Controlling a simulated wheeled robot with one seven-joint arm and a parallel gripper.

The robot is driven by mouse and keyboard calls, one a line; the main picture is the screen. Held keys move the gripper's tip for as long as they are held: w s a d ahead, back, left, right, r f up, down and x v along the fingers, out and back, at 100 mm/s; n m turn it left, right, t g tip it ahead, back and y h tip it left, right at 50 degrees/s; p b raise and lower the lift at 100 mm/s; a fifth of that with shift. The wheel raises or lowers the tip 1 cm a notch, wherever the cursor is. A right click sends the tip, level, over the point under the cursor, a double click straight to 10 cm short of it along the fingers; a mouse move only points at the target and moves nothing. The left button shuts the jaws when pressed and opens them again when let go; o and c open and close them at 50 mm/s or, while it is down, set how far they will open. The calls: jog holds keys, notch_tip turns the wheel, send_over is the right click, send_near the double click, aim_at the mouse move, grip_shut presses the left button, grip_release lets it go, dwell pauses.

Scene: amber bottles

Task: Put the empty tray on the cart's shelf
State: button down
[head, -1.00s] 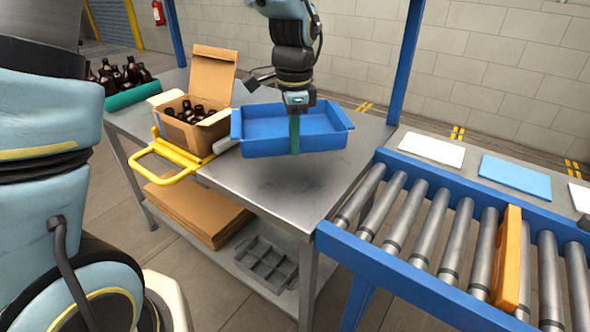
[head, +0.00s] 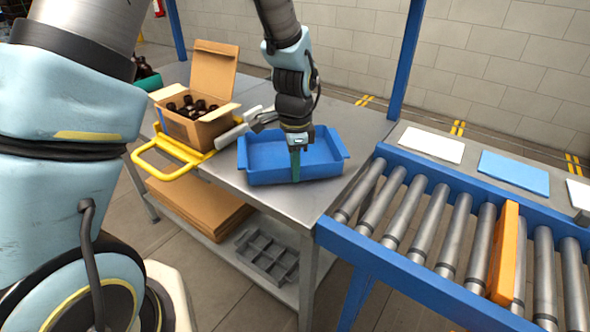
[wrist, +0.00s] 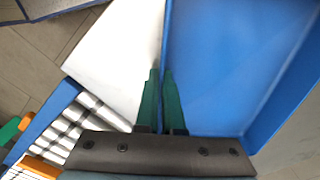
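The empty blue tray (head: 268,173) is level at the front right of the steel table's top (head: 352,167), seemingly on it or just above it. I cannot tell whether it touches. My gripper (head: 295,165) is at the tray's near long wall, with one green finger outside it. In the wrist view, the green fingers (wrist: 161,90) are close together with the tray's wall (wrist: 168,35) between them. A lower shelf (head: 288,291) under the table holds a grey divided insert (head: 267,257) and flat brown cardboard (head: 198,207).
An open carton of dark bottles (head: 197,125) stands left of the tray, beside a yellow tubular handle (head: 160,163). A roller conveyor (head: 440,225) with an orange bar (head: 505,250) adjoins the table at right. A blue post (head: 407,60) rises behind.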

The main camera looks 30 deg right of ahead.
jog(key=c, duration=1)
grip_release()
jog(key=shift+f, duration=0.1)
jog(key=shift+c, duration=0.2)
notch_tip(320, 180, up, 12)
jog(key=b, duration=0.1)
jog(key=w+a+n, duration=0.2)
jog(key=a+n, duration=0.3)
jog(key=a, duration=0.4)
jog(key=w+a+f+n, duration=0.1)
jog(key=w+a+n, duration=0.2)
jog(key=a+n, duration=0.3)
jog(key=a, duration=0.3)
jog(key=shift+w+a+t, duration=0.15)
jog(key=shift+a+t, duration=0.25)
jog(key=shift+o, duration=0.2)
jog(key=s+a+f+n, duration=0.1)
jog(key=s+a+n, duration=0.1)
jog(key=a+n, duration=0.6)
jog(key=a, duration=0.4)
jog(key=shift+s+f+t, duration=0.3)
jog(key=shift+s+t, duration=0.1)
jog(key=shift+o, duration=0.2)
jog(key=shift+s+a+n, duration=0.15)
jog(key=shift+a+n, duration=0.3)
jog(key=shift+n, duration=0.15)
